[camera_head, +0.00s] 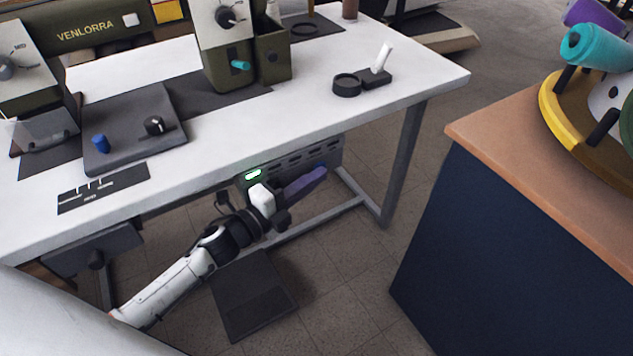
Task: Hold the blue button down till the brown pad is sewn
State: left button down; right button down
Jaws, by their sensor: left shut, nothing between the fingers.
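The blue button (101,143) is a short upright blue cylinder on a dark grey control panel (130,115), on the white table at the left. Nothing touches it. I cannot make out a brown pad in this view. My left arm reaches in from the lower left, and my left gripper (312,177) is shut and empty. In the picture it appears below the table's front edge, well to the right of the blue button and apart from it. My right gripper is out of view.
A green sewing machine (95,32) marked VENLORRA stands on the white table (330,115). A black knob (154,125) sits beside the button. A navy cabinet (500,230) stands at the right; a dark plate (252,295) lies on the floor.

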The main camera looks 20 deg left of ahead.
pick_arm(q)
jog(key=shift+w+a+r+y, duration=0.2)
jog(key=shift+w+a+y, duration=0.1)
jog(key=shift+a, duration=0.35)
jog(key=s+p, duration=0.1)
jog(key=s, duration=1.1)
jog(key=shift+s+d+f, duration=0.15)
jog(key=shift+d, duration=0.05)
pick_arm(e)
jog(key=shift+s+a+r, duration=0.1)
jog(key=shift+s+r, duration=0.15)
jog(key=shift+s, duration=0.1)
